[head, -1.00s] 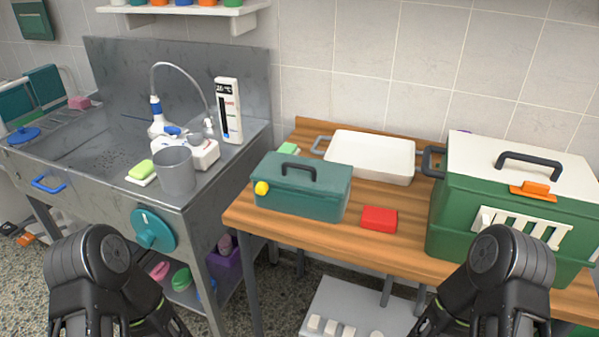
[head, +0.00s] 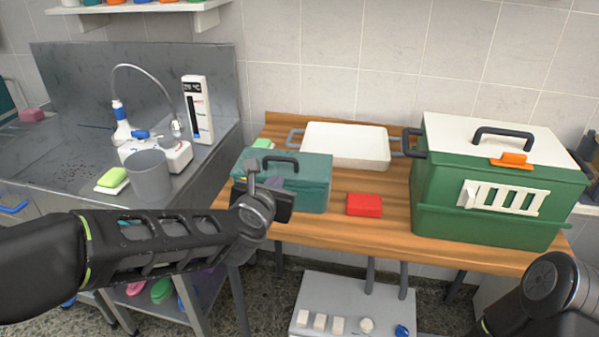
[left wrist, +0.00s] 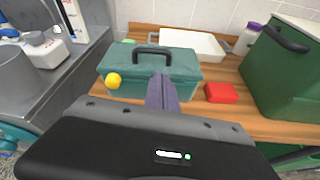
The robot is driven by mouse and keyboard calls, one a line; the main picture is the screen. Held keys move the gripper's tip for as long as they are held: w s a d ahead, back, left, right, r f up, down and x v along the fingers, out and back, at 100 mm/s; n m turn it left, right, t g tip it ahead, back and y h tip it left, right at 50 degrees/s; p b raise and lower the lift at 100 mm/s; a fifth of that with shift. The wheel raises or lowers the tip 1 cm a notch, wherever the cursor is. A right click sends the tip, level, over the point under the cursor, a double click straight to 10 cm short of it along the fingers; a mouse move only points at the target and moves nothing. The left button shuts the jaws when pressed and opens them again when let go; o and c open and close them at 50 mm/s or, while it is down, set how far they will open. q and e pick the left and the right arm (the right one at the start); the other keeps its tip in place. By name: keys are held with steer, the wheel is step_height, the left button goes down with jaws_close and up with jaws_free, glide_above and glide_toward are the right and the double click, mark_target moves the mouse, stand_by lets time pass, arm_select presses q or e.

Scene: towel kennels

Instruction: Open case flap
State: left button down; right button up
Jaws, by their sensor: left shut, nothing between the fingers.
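A teal case (head: 312,172) with a dark handle on its lid stands on the wooden table, lid down. It also shows in the left wrist view (left wrist: 185,62). My left gripper (head: 268,184) is in front of the case's left part. Its fingers (left wrist: 161,86) are shut and empty, just before the case front; I cannot tell whether they touch it. My right gripper is out of view; only part of my right arm shows at the lower right.
A red block (head: 364,205) lies right of the case. A white tray (head: 345,146) stands behind it. A green carrier (head: 440,190) with a white top and orange latch fills the table's right. The metal sink unit (head: 60,160) is at the left.

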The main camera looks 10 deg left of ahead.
mark_target(284, 170)
arm_select(q)
steer(key=shift+n, duration=0.9)
steer(key=p+x, duration=0.1)
steer(key=x, duration=0.9)
steer(key=shift+a, duration=0.1)
steer(key=shift+r, duration=0.1)
